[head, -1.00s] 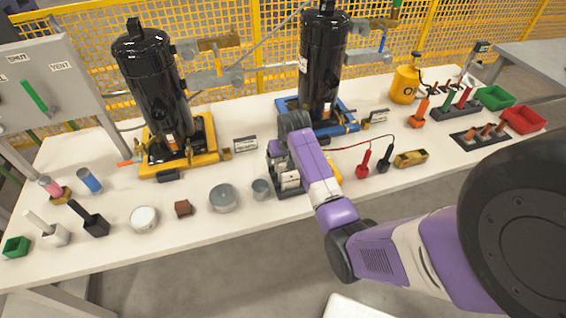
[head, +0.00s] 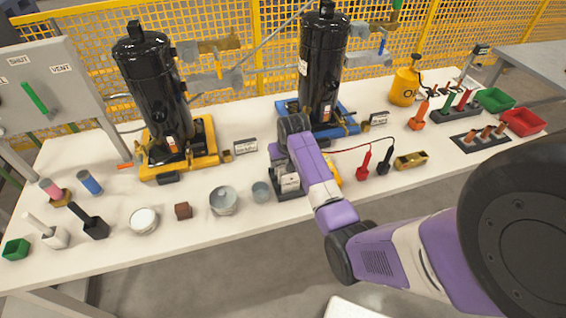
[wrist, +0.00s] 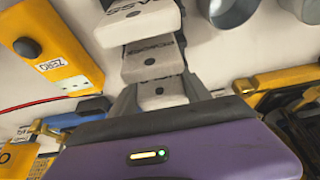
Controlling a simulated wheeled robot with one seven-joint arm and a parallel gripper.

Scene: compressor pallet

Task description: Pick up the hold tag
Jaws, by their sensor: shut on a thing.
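White tags with dark holes stand in a dark rack (head: 291,194) on the table, partly behind my arm in the head view. In the wrist view they are stacked from top to middle. The far tag (wrist: 140,22) reads PASS upside down. The middle tag (wrist: 152,62) carries lettering I cannot read for certain. The nearest white tag (wrist: 160,92) sits between my fingers, its lettering hidden, so I cannot tell whether it is the hold tag. My gripper (wrist: 160,98) is shut on this nearest tag. In the head view the fingers are hidden behind my wrist.
A yellow meter marked ZERO (wrist: 52,45) lies close beside the tags. Grey cups (head: 223,201) stand left of the rack; red and black probes (head: 364,163) are to its right. Two black compressors (head: 322,70) stand behind. The table's front strip has free room.

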